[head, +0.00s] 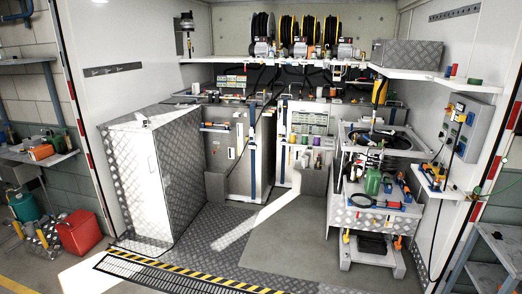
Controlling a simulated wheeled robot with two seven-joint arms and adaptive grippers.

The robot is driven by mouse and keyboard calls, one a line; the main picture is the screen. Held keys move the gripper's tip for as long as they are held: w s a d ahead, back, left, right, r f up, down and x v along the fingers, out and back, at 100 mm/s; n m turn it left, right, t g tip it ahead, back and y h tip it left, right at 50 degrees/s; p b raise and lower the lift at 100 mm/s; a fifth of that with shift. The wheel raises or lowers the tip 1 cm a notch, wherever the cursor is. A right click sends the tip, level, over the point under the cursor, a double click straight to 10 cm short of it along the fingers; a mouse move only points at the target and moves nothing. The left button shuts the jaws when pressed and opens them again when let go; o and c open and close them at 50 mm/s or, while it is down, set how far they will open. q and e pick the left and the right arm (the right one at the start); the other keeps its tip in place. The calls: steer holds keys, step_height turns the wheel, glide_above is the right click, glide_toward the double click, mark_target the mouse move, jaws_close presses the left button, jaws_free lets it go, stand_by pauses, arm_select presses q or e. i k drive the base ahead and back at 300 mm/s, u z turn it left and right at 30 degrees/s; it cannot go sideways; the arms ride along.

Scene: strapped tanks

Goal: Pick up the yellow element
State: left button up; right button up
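A yellow upright object (380,92) stands at the right of the rear bay, just under the long upper shelf and behind the round black item on the cart. It is too small to make out in detail. Other yellow parts also show, so I cannot tell which one is the task's element. These include a yellow hose reel (331,30) on the top shelf and a small yellow piece (458,108) on the grey wall box. Neither of my grippers shows in the head view.
A tall diamond-plate cabinet (160,185) stands at left. A metal cart (375,218) with a green can (373,181) and tools stands at right. A red container (79,232) is at far left. A striped step edge (180,276) crosses the front. The middle floor (275,238) is clear.

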mark_target(293, 136)
steer(key=z, duration=0.15)
steer(key=i, duration=2)
steer(key=z, duration=0.35)
steer(key=i, duration=2.6)
steer(key=z, duration=0.1)
